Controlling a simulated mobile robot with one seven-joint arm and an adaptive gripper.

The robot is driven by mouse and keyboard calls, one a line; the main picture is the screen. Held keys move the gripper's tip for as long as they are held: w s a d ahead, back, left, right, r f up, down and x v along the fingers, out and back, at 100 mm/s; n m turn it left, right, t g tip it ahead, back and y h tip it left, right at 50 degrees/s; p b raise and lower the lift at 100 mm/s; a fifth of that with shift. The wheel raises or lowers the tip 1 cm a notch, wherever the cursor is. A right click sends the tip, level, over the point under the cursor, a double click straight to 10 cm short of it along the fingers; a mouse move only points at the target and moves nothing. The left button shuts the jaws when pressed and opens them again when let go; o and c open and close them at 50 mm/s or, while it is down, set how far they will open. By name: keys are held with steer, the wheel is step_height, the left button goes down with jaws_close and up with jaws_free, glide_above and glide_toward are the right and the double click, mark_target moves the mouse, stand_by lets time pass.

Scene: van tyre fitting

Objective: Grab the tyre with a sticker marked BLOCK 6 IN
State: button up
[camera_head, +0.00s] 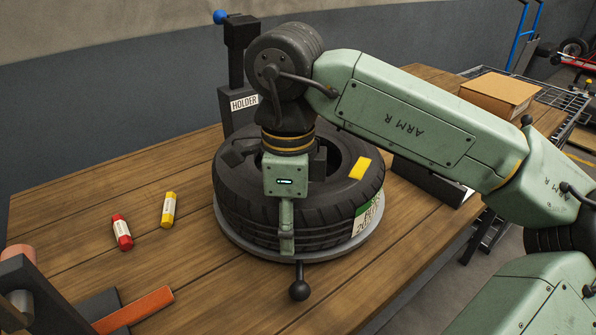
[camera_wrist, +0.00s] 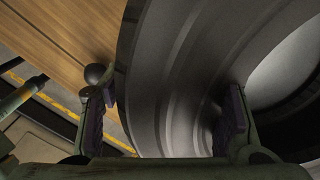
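A black tyre (camera_head: 335,232) lies flat on a round grey turntable (camera_head: 250,251) on the wooden bench. A yellow sticker (camera_head: 360,168) is on its upper sidewall. A green and white label (camera_head: 368,214) is on its right side; its text is too small to read. My gripper (camera_head: 289,215) points down over the tyre's near wall. In the wrist view, the gripper (camera_wrist: 165,115) has its fingers spread, one outside the tread and one at the inner hole, with the tyre (camera_wrist: 160,75) between them. A gap shows beside the outer finger.
A black post marked HOLDER (camera_head: 240,105) stands behind the tyre. A red tube (camera_head: 122,231) and a yellow tube (camera_head: 168,210) lie to the left. A ball-ended lever (camera_head: 299,289) sticks out in front of the turntable. A cardboard box (camera_head: 500,95) is at the back right.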

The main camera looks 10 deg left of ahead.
jaws_close()
stand_by(0.5)
